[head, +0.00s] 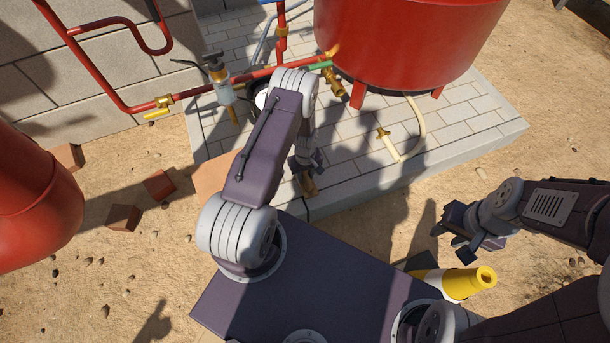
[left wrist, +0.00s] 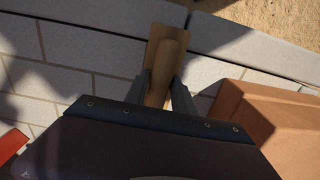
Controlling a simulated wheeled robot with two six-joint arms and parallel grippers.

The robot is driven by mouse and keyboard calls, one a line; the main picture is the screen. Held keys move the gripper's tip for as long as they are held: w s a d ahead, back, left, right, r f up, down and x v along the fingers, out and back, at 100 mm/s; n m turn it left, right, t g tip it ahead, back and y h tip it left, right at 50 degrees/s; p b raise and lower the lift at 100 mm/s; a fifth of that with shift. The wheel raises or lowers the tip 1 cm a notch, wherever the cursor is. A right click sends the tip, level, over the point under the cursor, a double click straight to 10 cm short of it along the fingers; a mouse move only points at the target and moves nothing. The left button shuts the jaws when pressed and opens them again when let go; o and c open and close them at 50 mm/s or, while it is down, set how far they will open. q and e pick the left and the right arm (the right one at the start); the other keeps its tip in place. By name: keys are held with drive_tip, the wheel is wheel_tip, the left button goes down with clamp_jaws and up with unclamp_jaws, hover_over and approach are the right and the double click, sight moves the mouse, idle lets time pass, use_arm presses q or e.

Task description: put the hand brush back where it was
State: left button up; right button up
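The hand brush (head: 308,184) shows as a short piece of wood under my left gripper (head: 306,166), at the near edge of the pale tiled plinth. In the left wrist view the brush's wooden part (left wrist: 167,50) lies between the two fingers of my left gripper (left wrist: 164,90), which appear closed on its sides. Bristles are not visible, and I cannot tell whether the brush touches the plinth. My right gripper (head: 456,238) is open and empty over the sand at the right.
The tiled plinth (head: 455,130) carries a red tank (head: 410,35), red pipes, a pump bottle (head: 218,78) and a pale hose (head: 420,125). Loose bricks (head: 159,185) lie left. A yellow-and-white cone (head: 462,283) lies near my right arm.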

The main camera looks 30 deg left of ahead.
use_arm(q)
drive_tip(key=shift+o, duration=0.9)
drive_tip(key=shift+r, duration=0.1)
wheel_tip(320, 180, up, 19)
drive_tip(key=d+m+p, duration=0.2)
drive_tip(key=p, duration=0.5)
drive_tip(key=s+d+r+m, duration=0.2)
drive_tip(key=s+r+m, duration=0.2)
drive_tip(key=r, duration=0.5)
drive_tip(key=s+d+r+m+t, duration=0.1)
drive_tip(key=s+d+r+m, duration=0.2)
drive_tip(key=s+r, duration=0.5)
drive_tip(key=shift+s+d+r+m, duration=0.25)
drive_tip(key=shift+s+r+m, duration=0.15)
drive_tip(key=shift+r, duration=0.05)
